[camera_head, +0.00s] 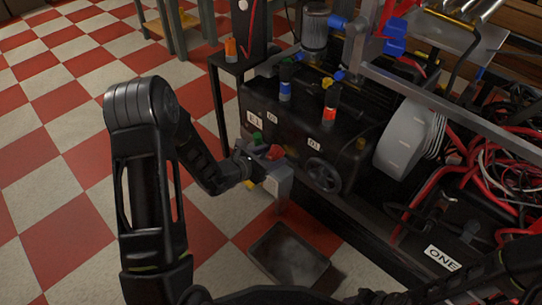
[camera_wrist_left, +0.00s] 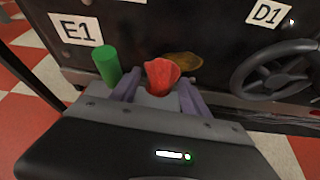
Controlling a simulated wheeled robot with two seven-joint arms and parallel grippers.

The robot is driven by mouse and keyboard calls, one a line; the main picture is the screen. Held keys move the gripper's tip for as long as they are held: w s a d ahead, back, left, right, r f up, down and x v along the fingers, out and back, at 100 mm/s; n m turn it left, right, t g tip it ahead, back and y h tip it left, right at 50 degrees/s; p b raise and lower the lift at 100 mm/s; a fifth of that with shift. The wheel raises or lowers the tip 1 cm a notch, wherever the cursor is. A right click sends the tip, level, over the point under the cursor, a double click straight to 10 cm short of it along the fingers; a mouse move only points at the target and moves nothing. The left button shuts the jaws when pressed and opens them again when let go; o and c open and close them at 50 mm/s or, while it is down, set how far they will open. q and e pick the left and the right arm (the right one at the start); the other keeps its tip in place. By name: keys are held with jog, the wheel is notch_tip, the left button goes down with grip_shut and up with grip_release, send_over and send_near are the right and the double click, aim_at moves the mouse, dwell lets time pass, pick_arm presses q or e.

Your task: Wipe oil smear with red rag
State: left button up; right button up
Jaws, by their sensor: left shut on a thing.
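My left gripper (camera_head: 268,157) is at the front face of the black machine (camera_head: 318,128). It is shut on the red rag (camera_head: 274,152). In the left wrist view, the bunched red rag (camera_wrist_left: 162,74) sits between the fingers of the gripper (camera_wrist_left: 160,88). The brownish-yellow oil smear (camera_wrist_left: 186,61) shows on the dark panel, just behind and right of the rag, which partly hides it. I cannot tell whether the rag touches the panel. My right gripper is not in view.
A green cylinder (camera_wrist_left: 107,65) stands close left of the gripper, and a black handwheel (camera_head: 323,174) is to its right. A dark tray (camera_head: 289,257) lies on the checkered floor below. Red cables (camera_head: 480,150) crowd the right.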

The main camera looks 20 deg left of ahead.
aim_at(301, 161)
pick_arm(q)
jog(key=shift+w+d, duration=0.3)
jog(key=shift+w, duration=0.65)
jog(key=shift+s+d, duration=0.35)
jog(key=shift+d, duration=0.55)
jog(key=shift+s+d, duration=0.35)
jog(key=shift+d, duration=0.5)
jog(key=shift+d, duration=0.1)
jog(key=shift+s+d, duration=0.25)
jog(key=shift+d, duration=0.6)
jog(key=shift+s+d, duration=0.2)
jog(key=shift+d, duration=0.7)
